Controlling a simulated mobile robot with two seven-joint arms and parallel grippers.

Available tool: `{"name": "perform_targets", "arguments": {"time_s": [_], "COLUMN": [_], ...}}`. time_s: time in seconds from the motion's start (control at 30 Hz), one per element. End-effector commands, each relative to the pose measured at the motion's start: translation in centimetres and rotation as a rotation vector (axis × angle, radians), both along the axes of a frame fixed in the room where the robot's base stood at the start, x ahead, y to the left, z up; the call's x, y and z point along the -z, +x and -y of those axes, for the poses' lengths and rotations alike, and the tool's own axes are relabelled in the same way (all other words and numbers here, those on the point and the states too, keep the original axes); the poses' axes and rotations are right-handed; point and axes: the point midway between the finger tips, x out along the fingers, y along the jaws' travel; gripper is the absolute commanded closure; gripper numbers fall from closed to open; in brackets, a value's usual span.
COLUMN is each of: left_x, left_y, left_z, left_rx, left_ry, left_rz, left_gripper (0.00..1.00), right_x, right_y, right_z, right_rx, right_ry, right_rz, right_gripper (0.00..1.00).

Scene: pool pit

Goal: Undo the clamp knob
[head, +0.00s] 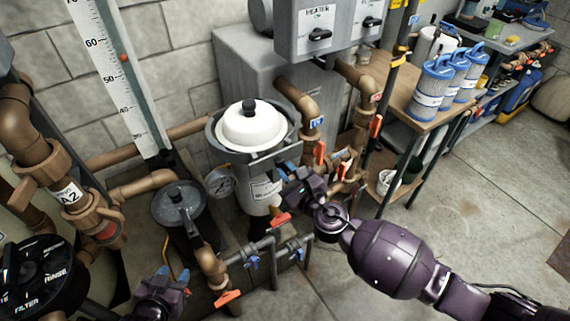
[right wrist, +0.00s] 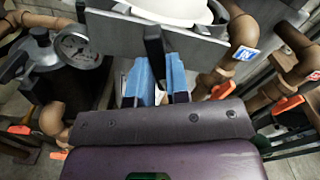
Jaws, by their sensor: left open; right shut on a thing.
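The filter housing (head: 262,190) is a grey-white canister with a white domed lid (head: 250,128) and a grey clamp band (head: 222,143) around its top. My right gripper (head: 286,176) is at the front right of the housing, just below the band. In the right wrist view its blue fingers (right wrist: 161,82) are shut on the black clamp knob (right wrist: 154,45), which stands up between them below the grey band edge. The fingers hide the knob's lower part; the gripper hides it in the head view. My left gripper (head: 165,286) is open and empty at the bottom left, low and apart from the housing.
A pressure gauge (head: 219,181) sticks out left of the housing. A dark strainer pot (head: 178,205) stands further left. Brown pipes with orange-handled valves (head: 320,152) crowd the right side. A wooden bench (head: 405,92) holds blue-capped cartridges. The floor at right is clear.

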Motion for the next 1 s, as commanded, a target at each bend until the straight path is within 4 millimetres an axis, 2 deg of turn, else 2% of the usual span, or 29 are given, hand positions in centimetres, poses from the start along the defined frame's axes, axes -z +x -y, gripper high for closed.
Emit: {"name": "perform_targets", "arguments": {"time_s": [0.03, 0.17, 0.53, 1.0], "left_x": [-0.96, -1.48, -0.73, -0.94], "left_y": [-0.11, -0.33, -0.68, -0.32], "left_z": [0.0, -0.02, -0.09, -0.03], "left_rx": [0.0, -0.001, -0.003, -0.001], "left_ry": [0.0, -0.001, -0.001, 0.0], "left_rz": [-0.004, -0.007, -0.017, -0.01], "left_gripper": [0.57, 0.57, 0.57, 0.57], "right_x": [-0.33, -0.22, -0.04, -0.02], "right_y": [0.0, 0.05, 0.03, 0.02], "right_z": [0.04, 0.05, 0.01, 0.03], "right_rx": [0.0, -0.001, 0.0, 0.001], "right_ry": [-0.072, -0.24, -0.579, -0.958], "right_rz": [0.048, 0.174, 0.422, 0.696], "right_gripper": [1.0, 1.0, 1.0, 1.0]}}
